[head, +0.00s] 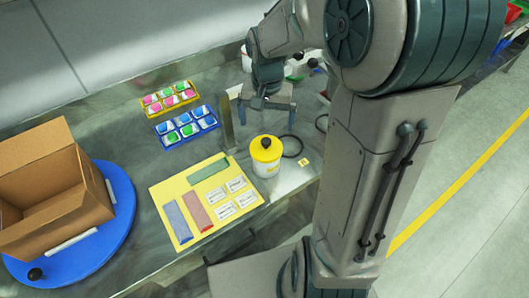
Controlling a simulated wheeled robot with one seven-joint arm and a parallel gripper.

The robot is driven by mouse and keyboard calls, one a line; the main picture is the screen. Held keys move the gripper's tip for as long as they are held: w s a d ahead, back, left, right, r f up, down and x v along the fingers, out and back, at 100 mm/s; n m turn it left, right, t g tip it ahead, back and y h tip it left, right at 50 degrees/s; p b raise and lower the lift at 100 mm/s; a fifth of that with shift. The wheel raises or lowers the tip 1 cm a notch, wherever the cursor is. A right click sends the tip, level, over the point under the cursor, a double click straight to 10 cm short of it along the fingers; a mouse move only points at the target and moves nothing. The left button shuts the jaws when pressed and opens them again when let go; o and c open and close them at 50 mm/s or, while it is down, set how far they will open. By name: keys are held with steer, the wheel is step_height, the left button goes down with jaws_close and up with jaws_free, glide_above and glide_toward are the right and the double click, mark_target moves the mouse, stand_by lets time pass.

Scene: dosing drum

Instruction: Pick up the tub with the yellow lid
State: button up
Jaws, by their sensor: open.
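The tub (266,160) with the yellow lid stands upright on the metal bench in the head view. It has a white body with a yellow band or label, and a round black knob or spot on top of the lid. My gripper (267,118) is just behind and above the tub, pointing down. Its two fingers are apart with nothing seen between them. It appears not to touch the tub.
A yellow board (161,195) with cards lies left of the tub. An upright metal plate (226,122) stands close left of my gripper. A blue tray (187,128), a yellow tray (170,98) and a cardboard box (50,185) on a blue turntable (122,190) are farther left.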

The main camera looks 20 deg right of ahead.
mark_target(266, 140)
step_height(266, 140, down, 7)
steer(key=shift+r, duration=0.1)
steer(key=shift+s+f, duration=0.2)
steer(key=shift+f, duration=0.4)
steer(key=shift+s+a+f+p, duration=0.1)
steer(key=shift+f+p, duration=0.25)
steer(key=shift+f, duration=1.8)
steer(key=c, duration=0.8)
